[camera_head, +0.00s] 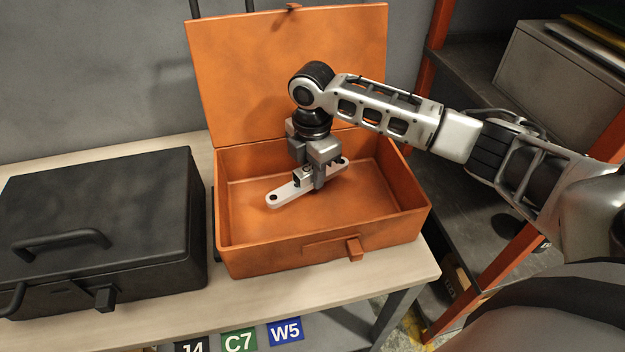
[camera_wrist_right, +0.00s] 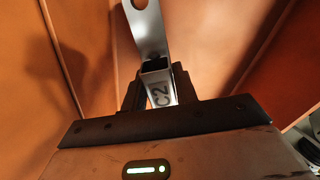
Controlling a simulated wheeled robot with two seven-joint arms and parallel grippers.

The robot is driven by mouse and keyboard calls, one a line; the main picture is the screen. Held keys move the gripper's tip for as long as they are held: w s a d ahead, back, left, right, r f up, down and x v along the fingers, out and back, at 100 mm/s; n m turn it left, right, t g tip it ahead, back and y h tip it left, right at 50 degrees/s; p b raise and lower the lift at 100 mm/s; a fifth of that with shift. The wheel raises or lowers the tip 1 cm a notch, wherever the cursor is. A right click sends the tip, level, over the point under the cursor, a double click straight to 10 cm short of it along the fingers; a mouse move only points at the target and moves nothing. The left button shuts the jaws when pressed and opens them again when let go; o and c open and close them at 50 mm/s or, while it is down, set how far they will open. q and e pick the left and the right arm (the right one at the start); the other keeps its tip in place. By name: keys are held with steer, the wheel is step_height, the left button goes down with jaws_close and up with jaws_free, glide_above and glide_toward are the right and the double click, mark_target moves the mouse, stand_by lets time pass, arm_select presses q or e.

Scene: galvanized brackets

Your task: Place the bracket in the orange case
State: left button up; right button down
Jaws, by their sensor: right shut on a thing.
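The orange case (camera_head: 322,252) stands open on the table with its lid (camera_head: 250,80) raised at the back. My right gripper (camera_head: 318,180) reaches down inside the case and is shut on the galvanized bracket (camera_head: 285,195). The bracket is a light metal strip with holes at its ends, held roughly level. I cannot tell whether it touches the case floor. My left gripper is not in view.
A closed black case (camera_head: 100,215) stands to the left of the orange case on the wooden table (camera_head: 300,312). A shelf with orange posts (camera_head: 470,300) and a grey box (camera_head: 555,70) is at right.

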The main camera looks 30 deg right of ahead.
steer(key=shift+w+f, duration=0.1)
steer(key=shift+f, duration=1.5)
steer(key=shift+f, duration=0.15)
steer(key=c, duration=1.1)
jaws_free()
step_height(320, 180, up, 12)
steer(key=shift+r, duration=0.15)
